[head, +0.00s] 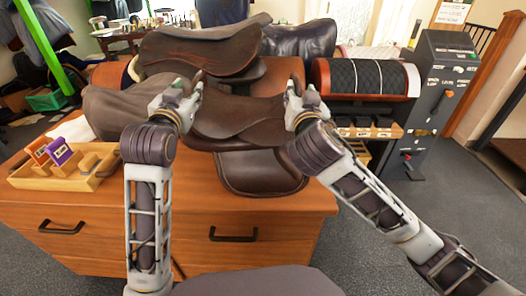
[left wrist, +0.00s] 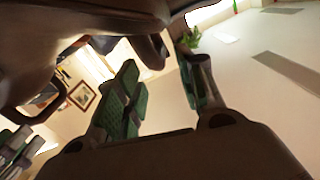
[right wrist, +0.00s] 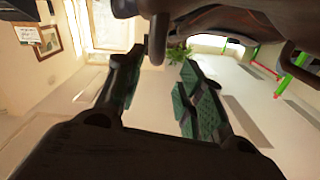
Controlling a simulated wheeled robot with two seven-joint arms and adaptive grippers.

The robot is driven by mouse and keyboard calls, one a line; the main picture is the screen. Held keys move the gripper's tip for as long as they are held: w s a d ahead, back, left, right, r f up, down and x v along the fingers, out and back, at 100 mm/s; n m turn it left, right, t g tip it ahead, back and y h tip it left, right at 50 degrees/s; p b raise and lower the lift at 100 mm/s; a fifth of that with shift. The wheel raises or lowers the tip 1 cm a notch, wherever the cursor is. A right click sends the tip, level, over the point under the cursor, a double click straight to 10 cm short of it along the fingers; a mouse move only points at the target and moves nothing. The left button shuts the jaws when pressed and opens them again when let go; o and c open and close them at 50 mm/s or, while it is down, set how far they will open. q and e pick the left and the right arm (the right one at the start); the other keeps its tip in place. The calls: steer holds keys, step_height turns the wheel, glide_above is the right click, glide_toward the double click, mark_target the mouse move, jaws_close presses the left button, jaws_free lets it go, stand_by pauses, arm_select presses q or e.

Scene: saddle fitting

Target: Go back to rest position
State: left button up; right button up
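A brown leather saddle (head: 235,118) rests on the wooden cabinet top (head: 130,207), its flap hanging at the front. My left gripper (head: 191,84) is at the saddle's left part, and my right gripper (head: 293,86) is at its right side. In the left wrist view, the fingers of my left gripper (left wrist: 163,85) are spread with nothing between them, and dark leather hangs above. In the right wrist view, the fingers of my right gripper (right wrist: 158,88) are also apart and empty, under dark saddle parts. Whether either gripper touches the saddle cannot be told.
A wooden tray (head: 72,180) with a purple and an orange block stands at the cabinet's left. More saddles (head: 200,52) stand behind. A black quilted pad (head: 367,79) lies on a rack at right, beside a dark control panel (head: 440,95). The cabinet's front right edge is clear.

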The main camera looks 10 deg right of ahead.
steer(key=shift+s, duration=0.5)
arm_select(q)
steer(key=shift+s, duration=0.15)
arm_select(e)
steer(key=shift+s, duration=0.1)
